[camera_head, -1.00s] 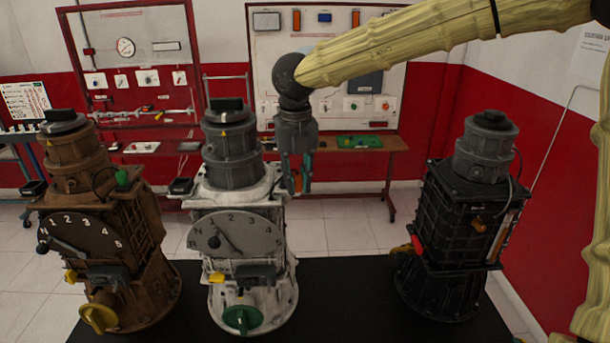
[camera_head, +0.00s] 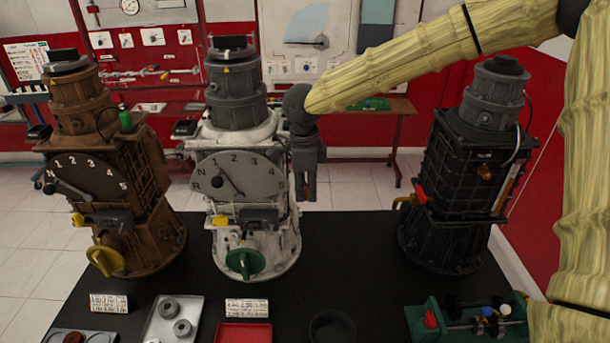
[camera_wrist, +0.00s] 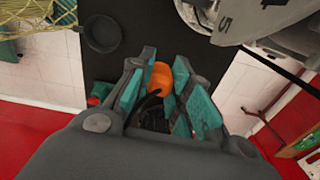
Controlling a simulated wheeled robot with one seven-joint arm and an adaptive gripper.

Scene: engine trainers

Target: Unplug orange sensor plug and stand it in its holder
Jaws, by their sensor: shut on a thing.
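My gripper (camera_head: 306,196) points down just right of the white engine trainer (camera_head: 284,150) in the head view. In the wrist view its teal fingers (camera_wrist: 153,92) are shut on the orange sensor plug (camera_wrist: 161,77), which has a dark cable or body below it. The plug is mostly hidden by the fingers in the head view. The plug is held above the black table (camera_head: 350,240), clear of its top. A green fixture (camera_head: 418,318) with red, blue and white parts stands at the front right; I cannot tell whether it is the holder.
A brown trainer (camera_head: 150,165) stands left and a black trainer (camera_head: 455,190) right. A round black bowl (camera_head: 332,325), a red tray (camera_head: 243,334) and a metal tray (camera_head: 192,310) with rings line the front. The table between the white and black trainers is clear.

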